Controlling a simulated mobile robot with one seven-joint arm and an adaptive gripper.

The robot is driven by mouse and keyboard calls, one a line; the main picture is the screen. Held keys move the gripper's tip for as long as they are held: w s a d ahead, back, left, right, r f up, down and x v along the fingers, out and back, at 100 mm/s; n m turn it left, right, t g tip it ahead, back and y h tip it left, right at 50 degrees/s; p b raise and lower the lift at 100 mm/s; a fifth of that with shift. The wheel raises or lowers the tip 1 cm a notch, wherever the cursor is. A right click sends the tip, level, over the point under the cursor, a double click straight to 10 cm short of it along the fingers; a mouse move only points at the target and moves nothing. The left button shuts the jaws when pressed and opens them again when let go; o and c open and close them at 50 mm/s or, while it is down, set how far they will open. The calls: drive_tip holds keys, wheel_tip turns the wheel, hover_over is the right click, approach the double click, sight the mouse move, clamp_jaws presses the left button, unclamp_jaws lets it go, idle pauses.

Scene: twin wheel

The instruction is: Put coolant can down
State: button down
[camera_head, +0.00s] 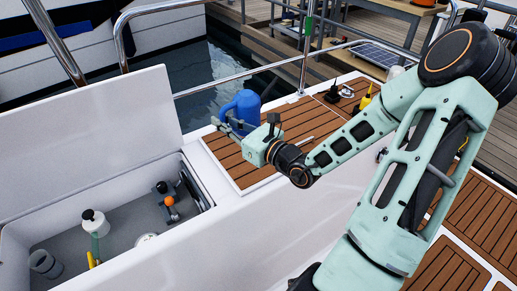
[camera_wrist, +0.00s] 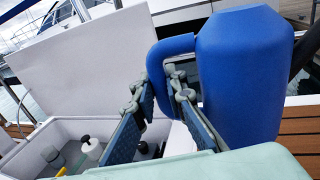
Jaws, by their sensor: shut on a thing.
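The coolant can (camera_head: 241,104) is a blue jug with a side handle, upright by the left edge of the teak deck panel in the head view. It fills the right of the wrist view (camera_wrist: 245,75), with its handle (camera_wrist: 160,58) toward the fingers. My gripper (camera_head: 226,126) is shut on the handle; its two fingers also show in the wrist view (camera_wrist: 163,95). The can's base is partly hidden by my gripper, so I cannot tell whether it touches the teak deck (camera_head: 224,158).
An open locker (camera_head: 130,215) with its lid (camera_head: 90,140) raised lies to the left, holding several items, including a white-topped container (camera_head: 94,222) and an orange-knobbed part (camera_head: 169,201). A metal rail (camera_head: 235,77) runs behind the can. Yellow and black items (camera_head: 365,98) stand farther right.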

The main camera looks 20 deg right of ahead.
drive_tip(key=shift+w+d+f+m+h+b, duration=0.1)
drive_tip(key=shift+d+f+m+h+b, duration=0.15)
drive_tip(key=shift+f+b, duration=0.45)
drive_tip(key=shift+w+d+f+m+h+b, duration=0.2)
drive_tip(key=shift+f+b, duration=0.25)
drive_tip(key=shift+f, duration=0.35)
drive_tip(key=shift+w+d+f+b, duration=1.25)
drive_tip(key=shift+w+f, duration=0.7)
drive_tip(key=shift+f, duration=0.2)
drive_tip(key=shift+w+d+f+b, duration=1.2)
drive_tip(key=shift+w+f, duration=0.75)
drive_tip(key=shift+f, duration=0.15)
drive_tip(key=shift+w+d+f+b, duration=1.25)
drive_tip(key=shift+w+f, duration=0.7)
drive_tip(key=shift+f, duration=0.2)
drive_tip(key=shift+f, duration=0.1)
drive_tip(key=c, duration=2)
unclamp_jaws()
drive_tip(key=shift+f, duration=0.1)
drive_tip(key=shift+o, duration=0.2)
